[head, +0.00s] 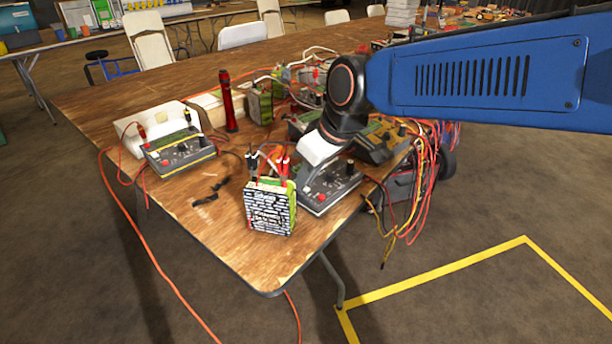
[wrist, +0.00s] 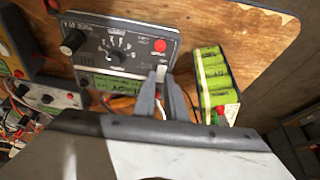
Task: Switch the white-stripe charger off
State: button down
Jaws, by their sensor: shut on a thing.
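A dark grey charger (head: 340,185) lies near the front right edge of the wooden table, under my gripper (head: 308,180). In the wrist view this charger (wrist: 120,48) shows a central dial, a black knob at left and a red button (wrist: 160,45) at right. My gripper (wrist: 162,88) is shut on a small pale switch lever (wrist: 161,73) beside the red button. Whether the switch is on or off cannot be told.
A green battery pack (head: 270,208) stands beside the charger, close to my gripper. Another charger (head: 180,152) stands at left, and a yellowish one (head: 380,140) is behind right. A red torch (head: 228,100) stands upright. Loose cables (head: 420,185) hang over the right edge.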

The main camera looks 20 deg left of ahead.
jog(key=shift+s+d+f+t+y, duration=0.1)
jog(key=shift+d+t+y, duration=0.15)
jog(key=shift+y, duration=0.25)
jog(key=shift+s+d+t+y, duration=0.1)
jog(key=shift+t+y, duration=0.15)
jog(key=shift+y, duration=0.25)
jog(key=c, duration=1.8)
grip_release()
jog(key=v, duration=1.7)
jog(key=shift+r, duration=0.2)
jog(key=shift+d, duration=0.15)
